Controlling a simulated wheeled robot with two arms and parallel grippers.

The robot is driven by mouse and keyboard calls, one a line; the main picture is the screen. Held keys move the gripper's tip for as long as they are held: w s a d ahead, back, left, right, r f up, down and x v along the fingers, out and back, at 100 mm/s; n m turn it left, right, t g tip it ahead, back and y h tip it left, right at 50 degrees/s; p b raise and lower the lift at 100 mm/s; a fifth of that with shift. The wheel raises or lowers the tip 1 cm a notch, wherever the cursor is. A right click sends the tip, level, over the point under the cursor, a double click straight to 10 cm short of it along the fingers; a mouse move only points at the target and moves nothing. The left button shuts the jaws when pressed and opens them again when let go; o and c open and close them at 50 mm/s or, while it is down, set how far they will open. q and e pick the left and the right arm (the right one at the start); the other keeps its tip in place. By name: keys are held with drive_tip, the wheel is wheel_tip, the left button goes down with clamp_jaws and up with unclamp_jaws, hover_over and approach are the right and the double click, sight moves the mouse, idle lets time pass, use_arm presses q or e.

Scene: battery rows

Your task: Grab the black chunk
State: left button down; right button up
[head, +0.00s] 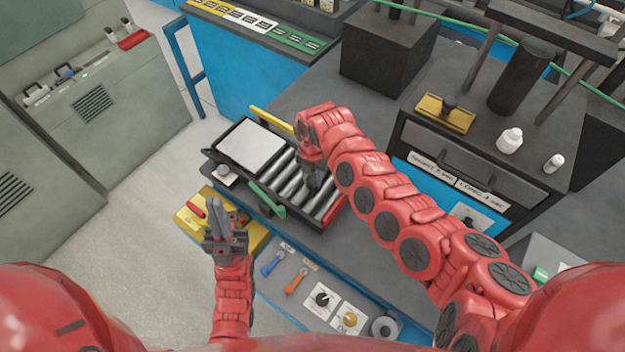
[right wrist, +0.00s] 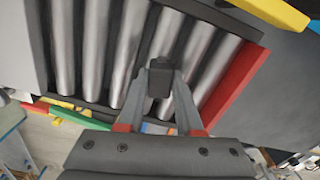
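The black chunk (right wrist: 160,78) is a small dark block at the rollers in the right wrist view. It sits between the two grey fingertips of my right gripper (right wrist: 161,92), which touch it on both sides. In the head view my right gripper (head: 313,178) points down over the right part of the roller tray; the chunk is hard to make out there. My left gripper (head: 226,222) is over the yellow box at the lower left, away from the chunk. Whether its fingers are apart is unclear.
Metal rollers (head: 288,172) lie in a row in the tray, beside a white panel (head: 250,146). A red edge (right wrist: 232,88) runs along the tray's right side. A yellow bar (head: 271,121) and a green handle (head: 267,200) border it. A dark machine (head: 470,165) stands to the right.

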clamp_jaws()
drive_tip(key=shift+r, duration=0.1)
